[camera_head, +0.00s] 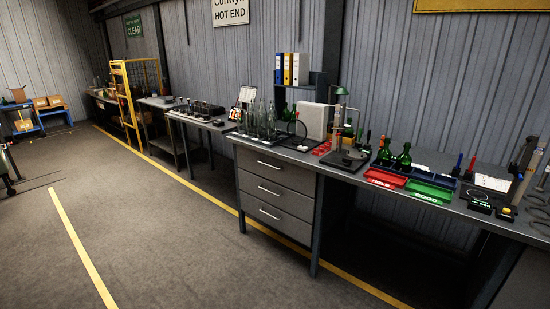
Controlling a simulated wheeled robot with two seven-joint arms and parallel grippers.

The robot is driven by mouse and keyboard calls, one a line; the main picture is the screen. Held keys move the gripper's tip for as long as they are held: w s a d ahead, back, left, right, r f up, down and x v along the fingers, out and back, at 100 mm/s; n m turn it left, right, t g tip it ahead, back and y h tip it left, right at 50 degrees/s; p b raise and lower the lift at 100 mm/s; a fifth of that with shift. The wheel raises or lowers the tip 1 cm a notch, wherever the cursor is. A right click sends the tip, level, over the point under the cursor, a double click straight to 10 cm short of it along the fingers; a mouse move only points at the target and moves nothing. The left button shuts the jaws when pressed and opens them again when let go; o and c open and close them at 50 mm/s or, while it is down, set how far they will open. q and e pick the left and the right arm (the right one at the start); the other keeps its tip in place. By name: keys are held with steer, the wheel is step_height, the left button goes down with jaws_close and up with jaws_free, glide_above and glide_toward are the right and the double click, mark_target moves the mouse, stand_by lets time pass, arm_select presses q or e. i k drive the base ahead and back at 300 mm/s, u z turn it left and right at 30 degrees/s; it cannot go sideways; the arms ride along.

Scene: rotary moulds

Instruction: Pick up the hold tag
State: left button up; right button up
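No separate hold tag can be made out at this distance. A red tray marked HOLD (381,181) sits on the long grey bench at the right. Small red pieces (322,148) lie on the bench left of it, but I cannot tell what they are. Neither of my grippers is in view.
A green tray marked GOOD (428,194) adjoins the red one. Green bottles (404,156) stand behind the trays, and clear bottles (262,120) stand farther left. The bench has a drawer unit (270,193). A yellow frame (130,85) stands farther back. The floor (140,220) in front is clear.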

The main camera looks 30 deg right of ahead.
mark_target(315, 152)
steer(key=i, duration=1)
steer(key=z, duration=0.05)
